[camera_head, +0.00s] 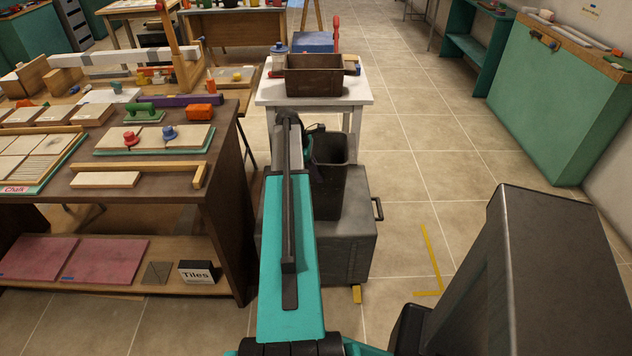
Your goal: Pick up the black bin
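The black bin (330,185) is a tall, dark, open-topped container, upright near the middle of the view. It appears to stand on a dark grey cabinet (347,250), though my arm covers its left side. My teal arm reaches forward from the bottom of the view. My gripper (314,135) is at the bin's upper left rim, mostly hidden behind the arm. I cannot tell whether its fingers touch the rim or are open or shut.
A white table (310,102) behind the bin carries a brown open box (314,76). A wooden workbench (226,135) with boards and tools stands at left. A green plasterboard unit (545,100) stands at right.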

